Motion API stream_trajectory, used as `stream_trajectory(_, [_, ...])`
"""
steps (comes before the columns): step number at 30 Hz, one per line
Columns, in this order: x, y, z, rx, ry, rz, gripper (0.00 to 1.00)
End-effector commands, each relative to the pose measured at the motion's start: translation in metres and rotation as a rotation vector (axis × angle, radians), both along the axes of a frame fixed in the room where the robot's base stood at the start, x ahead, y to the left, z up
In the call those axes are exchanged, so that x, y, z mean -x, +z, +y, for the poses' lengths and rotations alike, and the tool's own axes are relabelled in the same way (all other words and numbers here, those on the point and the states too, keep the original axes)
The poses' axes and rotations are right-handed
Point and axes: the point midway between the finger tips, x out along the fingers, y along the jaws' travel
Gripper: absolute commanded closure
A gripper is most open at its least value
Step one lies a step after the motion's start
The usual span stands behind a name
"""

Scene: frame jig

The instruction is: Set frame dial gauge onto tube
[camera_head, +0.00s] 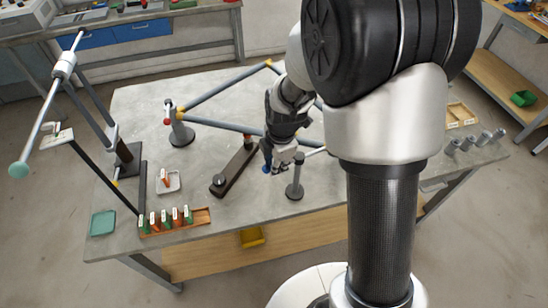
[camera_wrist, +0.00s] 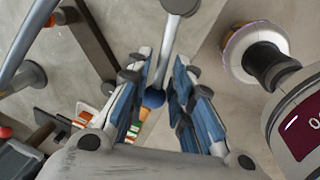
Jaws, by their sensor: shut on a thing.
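My gripper (camera_head: 279,160) hangs above the front middle of the grey table, in front of the bicycle frame. In the wrist view its blue-padded fingers (camera_wrist: 154,108) are shut on the frame dial gauge, which is partly hidden by them. A light grey round gauge body (camera_wrist: 296,112) with a dark red display shows close to the right of the fingers.
A short post (camera_head: 295,189) stands close to the right of my gripper. A dark beam (camera_head: 235,170) lies to its left. An orange rack (camera_head: 201,216) with several tags sits at the front edge, near a small white tray (camera_head: 176,183). A tall jig arm (camera_head: 53,100) rises at left.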

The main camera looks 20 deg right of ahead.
Motion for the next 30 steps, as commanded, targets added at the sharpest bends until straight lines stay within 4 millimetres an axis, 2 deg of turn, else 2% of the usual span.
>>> stream_trajectory(10, [0.011,-0.001,-0.004,0.0,0.158,-0.001,1.0])
stream_trajectory(27, [0.014,0.0,-0.005,0.0,0.193,0.001,1.0])
stream_trajectory(28, [0.014,0.0,-0.005,0.0,0.193,0.001,0.79])
stream_trajectory(30, [0.014,0.0,-0.005,0.0,0.193,0.002,0.74])
